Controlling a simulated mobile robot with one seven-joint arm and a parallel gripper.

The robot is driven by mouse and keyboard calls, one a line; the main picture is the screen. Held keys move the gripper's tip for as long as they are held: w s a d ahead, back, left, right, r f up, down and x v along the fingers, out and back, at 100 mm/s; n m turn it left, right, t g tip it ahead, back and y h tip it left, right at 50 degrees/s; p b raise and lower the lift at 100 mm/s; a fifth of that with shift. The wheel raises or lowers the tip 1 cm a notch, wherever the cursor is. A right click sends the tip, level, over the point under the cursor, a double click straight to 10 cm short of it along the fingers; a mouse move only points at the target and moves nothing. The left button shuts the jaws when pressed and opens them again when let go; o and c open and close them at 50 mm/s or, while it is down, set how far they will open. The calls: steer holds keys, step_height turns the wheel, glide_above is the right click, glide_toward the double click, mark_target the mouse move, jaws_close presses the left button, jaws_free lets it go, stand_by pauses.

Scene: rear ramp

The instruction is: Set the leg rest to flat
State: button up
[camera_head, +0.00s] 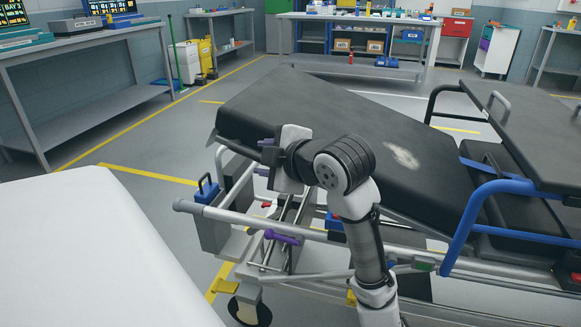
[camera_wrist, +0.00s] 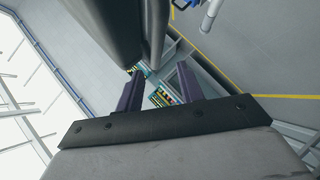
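The leg rest (camera_head: 330,125) is the black padded section of the stretcher, tilted with its left end raised. A metal frame edge shows under that end. My gripper (camera_head: 262,157) is beside the near edge of the raised end, with its purple fingers pointing left. In the wrist view my gripper (camera_wrist: 158,75) has its fingers apart, with no held object visible between them. The dark pad edge (camera_wrist: 110,30) appears just beyond the fingers there; contact cannot be told. Below, the stretcher frame carries a purple handle (camera_head: 282,237) and a blue-topped handle (camera_head: 207,188).
The stretcher's blue side rail (camera_head: 470,215) and black backrest (camera_head: 535,120) are at right. A white surface (camera_head: 85,255) fills the lower left. A grey workbench (camera_head: 90,75) stands at left. Open floor with yellow lines (camera_head: 150,174) lies between the workbench and stretcher.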

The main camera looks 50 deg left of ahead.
steer(key=d+p, duration=0.1)
steer(key=d, duration=0.6)
steer(key=shift+r, duration=0.4)
steer(key=shift+r, duration=0.1)
steer(key=shift+c, duration=0.5)
